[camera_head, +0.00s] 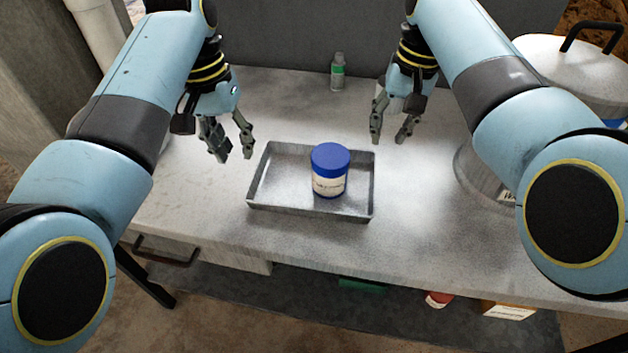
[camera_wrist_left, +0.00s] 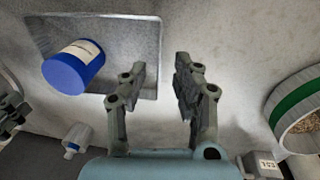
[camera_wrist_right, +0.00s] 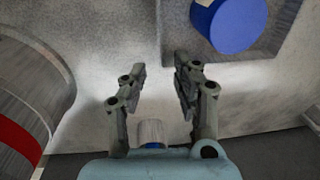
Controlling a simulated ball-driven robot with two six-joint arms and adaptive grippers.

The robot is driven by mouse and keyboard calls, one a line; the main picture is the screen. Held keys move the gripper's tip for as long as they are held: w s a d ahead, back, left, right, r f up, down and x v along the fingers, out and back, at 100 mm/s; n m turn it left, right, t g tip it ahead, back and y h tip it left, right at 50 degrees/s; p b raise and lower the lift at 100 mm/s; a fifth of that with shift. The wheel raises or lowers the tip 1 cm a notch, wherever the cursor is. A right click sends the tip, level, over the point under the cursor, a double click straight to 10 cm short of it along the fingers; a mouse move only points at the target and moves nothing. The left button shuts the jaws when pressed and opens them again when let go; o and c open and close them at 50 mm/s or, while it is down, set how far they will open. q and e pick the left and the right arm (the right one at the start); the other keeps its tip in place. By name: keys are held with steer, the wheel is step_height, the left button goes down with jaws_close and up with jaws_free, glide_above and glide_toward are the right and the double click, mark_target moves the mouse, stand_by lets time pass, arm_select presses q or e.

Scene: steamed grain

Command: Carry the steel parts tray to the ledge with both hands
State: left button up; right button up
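The steel parts tray (camera_head: 280,207) lies flat on the counter in the head view, with a blue-lidded white jar (camera_head: 329,172) standing in it. Part of the tray (camera_wrist_left: 146,50) and the jar (camera_wrist_left: 74,66) also show in the left wrist view, and a tray corner (camera_wrist_right: 270,40) in the right wrist view. My left gripper (camera_head: 234,156) is open and empty, above and to the left of the tray. My right gripper (camera_head: 390,140) is open and empty, above and to the right of the tray's far corner. Neither touches the tray. I cannot tell which surface is the ledge.
A small green-labelled bottle (camera_head: 338,72) stands at the back of the counter (camera_head: 290,90). A large lidded pot (camera_head: 580,75) stands at the right. In the left wrist view a green-banded container (camera_wrist_left: 300,110) holds grain. The counter in front of the tray is clear.

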mark_target(250, 186)
arm_select(q)
steer(key=shift+f, duration=0.1)
arm_select(e)
steer(key=shift+f, duration=0.1)
